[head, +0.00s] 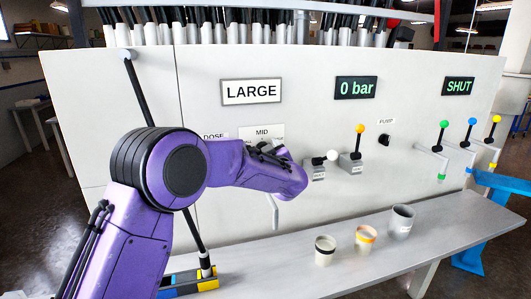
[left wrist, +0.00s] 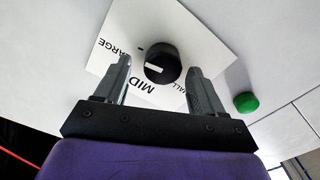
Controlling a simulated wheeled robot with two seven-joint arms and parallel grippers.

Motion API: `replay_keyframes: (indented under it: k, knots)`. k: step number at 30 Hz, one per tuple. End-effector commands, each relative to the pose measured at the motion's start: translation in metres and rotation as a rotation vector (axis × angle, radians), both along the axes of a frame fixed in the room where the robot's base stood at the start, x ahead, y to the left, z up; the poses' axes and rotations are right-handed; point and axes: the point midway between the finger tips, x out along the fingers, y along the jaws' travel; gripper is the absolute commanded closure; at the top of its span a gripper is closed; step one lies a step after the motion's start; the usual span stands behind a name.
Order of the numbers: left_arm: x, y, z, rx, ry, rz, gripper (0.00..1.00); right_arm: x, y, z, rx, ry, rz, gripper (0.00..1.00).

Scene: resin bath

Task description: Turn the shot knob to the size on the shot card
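The shot card (head: 251,92) on the white panel reads LARGE. The shot knob (left wrist: 163,62) is black with a white pointer mark, on a white plate (left wrist: 200,40) lettered LARGE, MID and SMALL. The mark lies on the knob's left side in the left wrist view; I cannot tell exactly which label it meets. My left gripper (left wrist: 160,69) is open, one finger on each side of the knob, with gaps showing. In the head view my left arm hides the knob; the MID lettering (head: 262,132) shows above it. My right gripper is not in view.
A green button (left wrist: 246,102) sits beside the plate. A white-tipped lever (head: 331,155) and a yellow-tipped lever (head: 360,129) stand right of my arm. Displays read 0 bar (head: 356,89) and SHUT (head: 458,87). Several cups, including a grey one (head: 402,222), stand on the shelf (head: 300,269).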

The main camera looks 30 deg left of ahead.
Motion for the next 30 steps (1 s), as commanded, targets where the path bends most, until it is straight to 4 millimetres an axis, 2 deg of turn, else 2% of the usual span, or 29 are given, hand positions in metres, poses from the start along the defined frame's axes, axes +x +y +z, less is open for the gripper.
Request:
replay_keyframes:
  k: [8, 11, 15, 21, 30]
  knots:
    - [-0.002, -0.005, -0.004, -0.002, 0.004, -0.002, 0.31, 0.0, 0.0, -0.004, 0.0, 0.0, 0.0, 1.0]
    - [-0.013, -0.017, -0.007, -0.001, 0.003, -0.004, 0.31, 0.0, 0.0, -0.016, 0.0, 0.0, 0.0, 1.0]
    - [-0.036, -0.043, -0.009, 0.0, 0.001, -0.003, 0.31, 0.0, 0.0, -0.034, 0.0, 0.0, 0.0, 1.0]
    - [-0.061, -0.072, -0.005, -0.002, 0.001, -0.002, 0.31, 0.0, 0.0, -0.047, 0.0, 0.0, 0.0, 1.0]
    - [-0.068, -0.08, -0.003, -0.002, 0.003, 0.001, 0.31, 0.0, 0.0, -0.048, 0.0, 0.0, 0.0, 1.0]
